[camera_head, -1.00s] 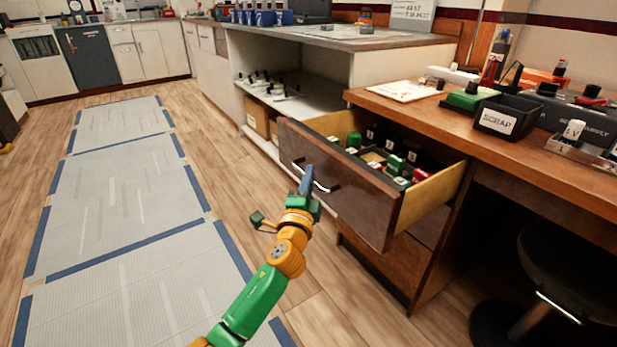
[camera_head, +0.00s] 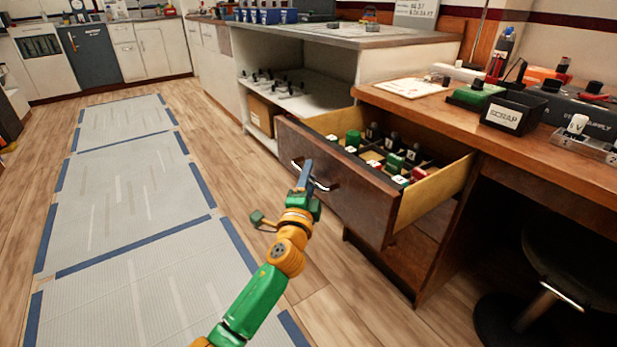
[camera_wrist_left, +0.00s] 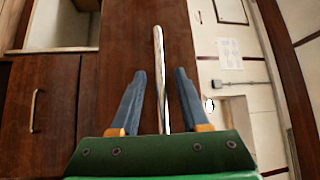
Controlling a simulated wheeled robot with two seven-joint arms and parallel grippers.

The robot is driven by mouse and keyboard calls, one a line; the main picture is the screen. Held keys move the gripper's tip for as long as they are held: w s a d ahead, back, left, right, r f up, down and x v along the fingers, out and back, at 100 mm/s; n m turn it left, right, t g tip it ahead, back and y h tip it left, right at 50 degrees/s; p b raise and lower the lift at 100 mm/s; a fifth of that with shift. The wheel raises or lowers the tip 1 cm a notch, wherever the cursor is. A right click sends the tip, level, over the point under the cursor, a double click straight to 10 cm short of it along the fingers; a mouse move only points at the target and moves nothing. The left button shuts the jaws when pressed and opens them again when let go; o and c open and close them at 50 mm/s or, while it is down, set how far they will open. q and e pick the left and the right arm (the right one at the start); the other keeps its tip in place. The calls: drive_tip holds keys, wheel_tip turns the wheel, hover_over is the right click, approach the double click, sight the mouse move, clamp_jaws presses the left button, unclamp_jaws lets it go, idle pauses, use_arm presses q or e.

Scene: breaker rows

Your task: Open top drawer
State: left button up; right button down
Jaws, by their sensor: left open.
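The top drawer (camera_head: 335,196) of the wooden bench is pulled out, with its dark brown front well clear of the bench. Its silver bar handle (camera_head: 318,186) is on the front, partly hidden behind my left gripper (camera_head: 306,172). In the left wrist view, the two blue-grey fingers of my left gripper (camera_wrist_left: 160,95) are apart, one on each side of the handle (camera_wrist_left: 159,70). I cannot tell whether either finger touches it. Green, red and black parts with white labels stand inside the drawer. My right gripper is not in view.
A closed lower drawer (camera_head: 418,262) is under the open one. A black scrap bin (camera_head: 508,112) and other items stand on the bench top (camera_head: 430,108). A dark stool (camera_head: 565,270) is at the right. The floor left of the drawer is clear.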

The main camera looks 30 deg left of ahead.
use_arm(q)
drive_tip(key=shift+s, duration=0.2)
drive_tip(key=v, duration=0.6)
drive_tip(key=shift+s+d+p, duration=0.2)
drive_tip(key=shift+s+p, duration=0.1)
drive_tip(key=shift+p, duration=0.1)
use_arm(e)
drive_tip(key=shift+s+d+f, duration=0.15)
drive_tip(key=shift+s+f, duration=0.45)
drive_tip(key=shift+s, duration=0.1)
use_arm(q)
drive_tip(key=shift+f, duration=0.1)
